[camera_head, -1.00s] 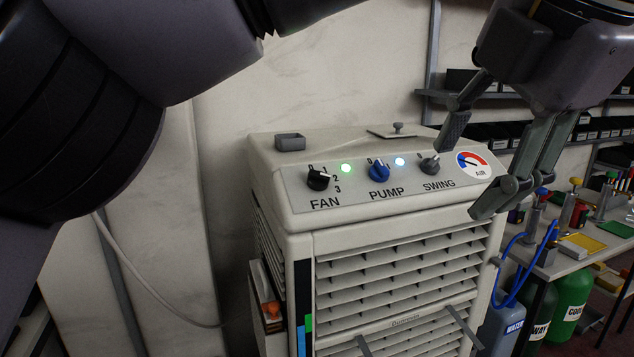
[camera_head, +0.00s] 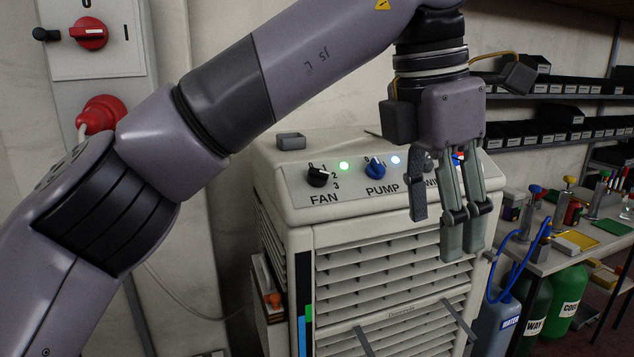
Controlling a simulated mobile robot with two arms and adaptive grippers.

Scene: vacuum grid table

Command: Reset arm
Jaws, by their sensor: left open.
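My left gripper (camera_head: 437,235) hangs fingers-down in front of the upper right part of a cream air cooler (camera_head: 285,215). Its fingers are spread apart with nothing between them. My left arm reaches in from the left edge and crosses above the cooler's panel. The black FAN knob (camera_head: 318,177) and the blue PUMP knob (camera_head: 375,167) show clearly, with a green light (camera_head: 344,166) and a pale blue light (camera_head: 395,162) lit beside them. The SWING knob and most of the AIR gauge are hidden behind the gripper. My right gripper is not in view.
A wall box with a red rotary switch (camera_head: 91,33) and a red plug (camera_head: 101,113) are at the upper left. A bench (camera_head: 545,255) with small tools stands at the right, with bottles (camera_head: 568,300) below. Shelves of black bins (camera_head: 520,134) line the back wall.

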